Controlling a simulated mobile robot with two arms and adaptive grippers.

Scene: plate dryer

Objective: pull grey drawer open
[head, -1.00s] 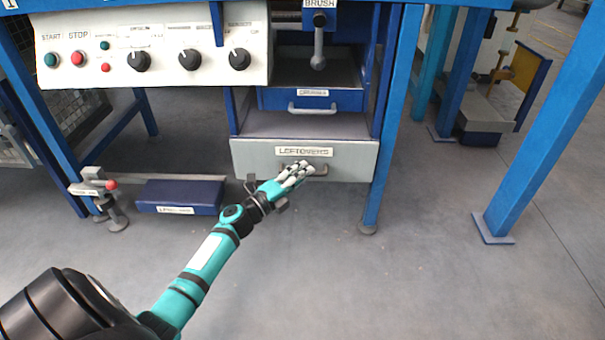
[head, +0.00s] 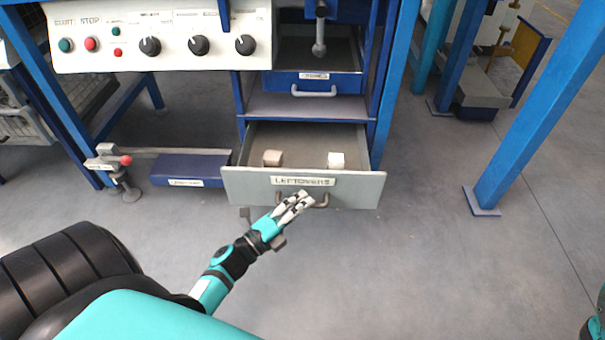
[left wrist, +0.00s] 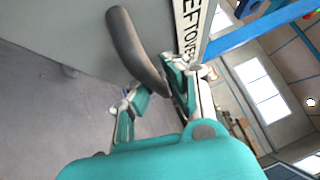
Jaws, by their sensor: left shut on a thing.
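The grey drawer (head: 240,187), labelled "LEFTOVERS", sits at the bottom of the blue cabinet and stands partly open. In the left wrist view the handle (left wrist: 135,50) runs down between the fingers (left wrist: 158,92), beside the grey front. My right gripper is not in view.
A control panel (head: 160,38) with knobs and buttons hangs at upper left. A low blue box (head: 190,170) lies left of the drawer. Blue table legs (head: 535,120) stand at right. The floor in front is clear.

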